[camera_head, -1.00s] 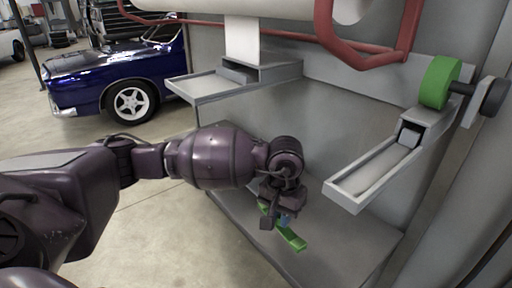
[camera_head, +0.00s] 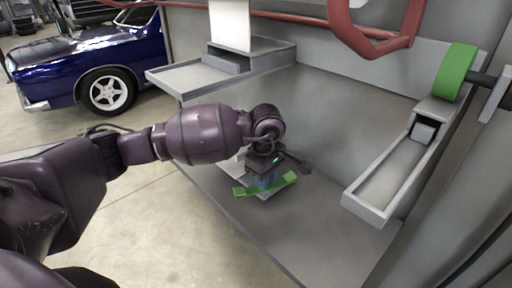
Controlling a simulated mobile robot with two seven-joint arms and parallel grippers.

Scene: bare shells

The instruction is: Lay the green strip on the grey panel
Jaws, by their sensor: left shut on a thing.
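The green strip (camera_head: 286,181) is at my left gripper (camera_head: 265,178), whose arm comes in from the left. The gripper points down and is shut on the strip near its middle, so both ends stick out to the sides. My right gripper is not in view.
A grey tray (camera_head: 190,78) is at the back left, and a long grey trough (camera_head: 385,180) is at the right. A green roll (camera_head: 456,72) sits above the trough. A red tube (camera_head: 372,45) hangs overhead. The panel's front right is clear.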

